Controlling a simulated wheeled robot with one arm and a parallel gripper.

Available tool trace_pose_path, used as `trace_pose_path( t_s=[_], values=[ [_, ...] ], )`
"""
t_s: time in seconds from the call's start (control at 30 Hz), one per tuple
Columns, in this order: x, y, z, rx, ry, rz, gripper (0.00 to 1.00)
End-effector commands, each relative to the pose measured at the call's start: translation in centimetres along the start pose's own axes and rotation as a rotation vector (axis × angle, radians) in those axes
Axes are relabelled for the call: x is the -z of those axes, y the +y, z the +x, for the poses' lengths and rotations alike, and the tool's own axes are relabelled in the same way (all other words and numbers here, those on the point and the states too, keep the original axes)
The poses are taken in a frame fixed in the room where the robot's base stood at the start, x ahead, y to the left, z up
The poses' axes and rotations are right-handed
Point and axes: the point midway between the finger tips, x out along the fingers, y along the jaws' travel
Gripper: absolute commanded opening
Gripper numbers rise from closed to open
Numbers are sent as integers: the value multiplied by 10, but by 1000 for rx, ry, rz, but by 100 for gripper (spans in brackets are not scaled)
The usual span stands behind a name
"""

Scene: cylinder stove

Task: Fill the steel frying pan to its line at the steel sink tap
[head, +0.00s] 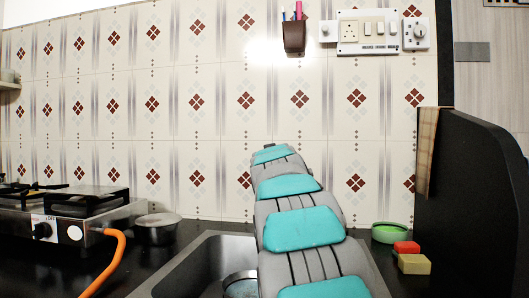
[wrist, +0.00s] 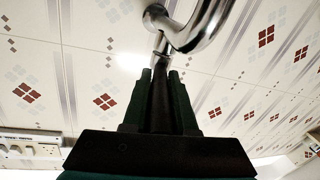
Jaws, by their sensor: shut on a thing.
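In the wrist view my gripper (wrist: 160,76) has its dark fingers closed around a slim dark bar (wrist: 160,100). The bar's tip meets the chrome tap (wrist: 205,28), whose curved pipe fills the top of the view. The bar looks like the tap's lever, but I cannot tell for sure. In the head view my arm hides the gripper and the tap. The steel sink (head: 187,263) is left of my arm. A round steel rim (head: 240,276), perhaps the frying pan, shows in the sink, partly hidden by my arm. Its fill line and any water cannot be seen.
A stove (head: 70,215) with an orange hose (head: 108,265) stands left, beside a small steel pot (head: 158,230). Right of my arm are a green bowl (head: 390,232) and red and yellow sponges (head: 412,262). A tall black panel (head: 470,210) bounds the right. The tiled wall is close behind.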

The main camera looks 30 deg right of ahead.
Motion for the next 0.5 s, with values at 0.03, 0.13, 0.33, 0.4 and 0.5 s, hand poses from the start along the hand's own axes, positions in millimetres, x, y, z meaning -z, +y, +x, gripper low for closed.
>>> trace_pose_path(
  t_s=[0.03,0.13,0.33,0.4,0.5],
  values=[
    [5,1,-1,6,8,3,0],
    [3,1,-1,11,9,1,0],
    [2,1,-1,11,9,1,0],
    [2,1,-1,11,8,1,0],
    [1,0,-1,11,8,1,36]
  ],
)
